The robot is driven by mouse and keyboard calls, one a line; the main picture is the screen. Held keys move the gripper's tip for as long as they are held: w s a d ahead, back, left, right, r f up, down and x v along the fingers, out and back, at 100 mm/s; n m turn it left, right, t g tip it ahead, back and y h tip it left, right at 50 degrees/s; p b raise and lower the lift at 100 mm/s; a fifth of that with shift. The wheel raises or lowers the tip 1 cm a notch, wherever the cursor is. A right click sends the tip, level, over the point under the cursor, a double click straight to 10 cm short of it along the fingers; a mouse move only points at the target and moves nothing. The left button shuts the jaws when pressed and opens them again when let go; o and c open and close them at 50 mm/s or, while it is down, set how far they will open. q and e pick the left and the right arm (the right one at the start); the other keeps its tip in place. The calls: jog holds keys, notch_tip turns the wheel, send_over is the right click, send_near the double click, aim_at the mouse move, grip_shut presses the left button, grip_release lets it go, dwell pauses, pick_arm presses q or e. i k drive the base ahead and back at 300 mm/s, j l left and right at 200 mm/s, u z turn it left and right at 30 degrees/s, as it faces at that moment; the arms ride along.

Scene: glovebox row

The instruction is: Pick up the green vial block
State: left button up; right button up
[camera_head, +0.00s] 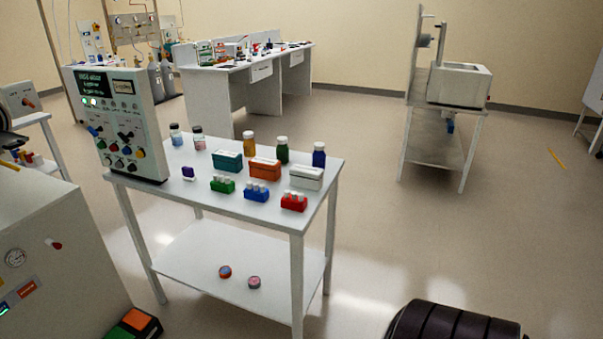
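The green vial block (222,185) is a small green block with several pale vial tops. It stands on the white table (180,192), near its front edge. A blue vial block (256,192) stands to its right, and a red vial block (293,201) is farther right. A teal box (228,160) is just behind the green block, and a small purple item (188,173) is to its left.
A control panel box (117,124) stands at the table's left end. Bottles and orange and white boxes (306,177) fill the back and right. Two small round items (254,282) lie on the lower shelf. A grey cabinet (55,265) is at left; open floor (400,240) lies to the right.

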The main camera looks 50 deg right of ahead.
aim_at(222, 185)
jog(key=z, duration=1.4)
